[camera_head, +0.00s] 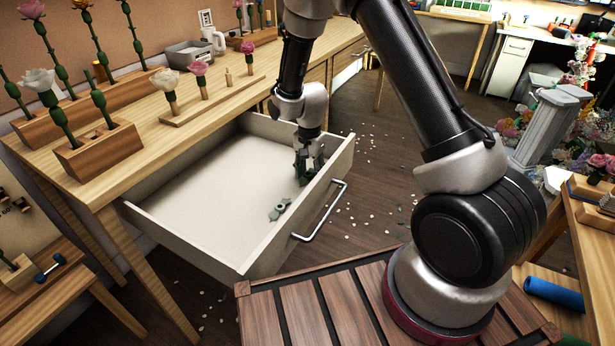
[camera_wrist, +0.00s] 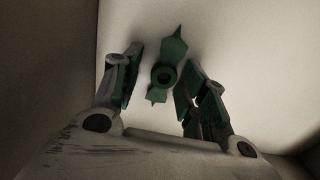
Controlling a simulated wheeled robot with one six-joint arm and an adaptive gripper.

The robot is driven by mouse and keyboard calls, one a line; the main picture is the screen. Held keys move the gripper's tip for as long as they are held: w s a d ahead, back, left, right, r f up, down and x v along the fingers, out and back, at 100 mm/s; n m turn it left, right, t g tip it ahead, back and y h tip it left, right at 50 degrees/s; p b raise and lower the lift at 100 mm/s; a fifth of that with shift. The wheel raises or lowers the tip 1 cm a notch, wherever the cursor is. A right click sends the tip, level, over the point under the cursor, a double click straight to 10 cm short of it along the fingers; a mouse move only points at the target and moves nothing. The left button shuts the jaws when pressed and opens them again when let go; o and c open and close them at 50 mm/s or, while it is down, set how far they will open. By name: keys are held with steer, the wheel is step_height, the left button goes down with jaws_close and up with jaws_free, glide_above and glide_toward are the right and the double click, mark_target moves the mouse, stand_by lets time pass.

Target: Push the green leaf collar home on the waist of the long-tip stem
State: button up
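A green leaf collar (camera_head: 280,209) lies on the floor of the open drawer (camera_head: 190,196), near its front panel. In the wrist view a green leaf collar (camera_wrist: 174,50) with a round hole and pointed leaves shows between the fingertips; I cannot tell if it is the same one. My gripper (camera_head: 307,172) points down inside the drawer near its right corner. In the wrist view my gripper (camera_wrist: 160,85) has its fingers spread, with gaps on both sides of the collar. Several green stems stand in wooden blocks (camera_head: 100,153) on the bench; I cannot tell which is the long-tip stem.
The drawer's front panel (camera_head: 285,240) and side walls stand close around my gripper. Its metal handle (camera_head: 328,216) sticks out in front. The bench top (camera_head: 190,130) carries flower blocks and a grey bin (camera_head: 190,55). The drawer's left part is bare.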

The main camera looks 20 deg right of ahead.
jaws_close()
steer(key=shift+r, duration=1.1)
step_height(320, 180, up, 12)
stand_by(2.6)
steer(key=shift+r, duration=0.9)
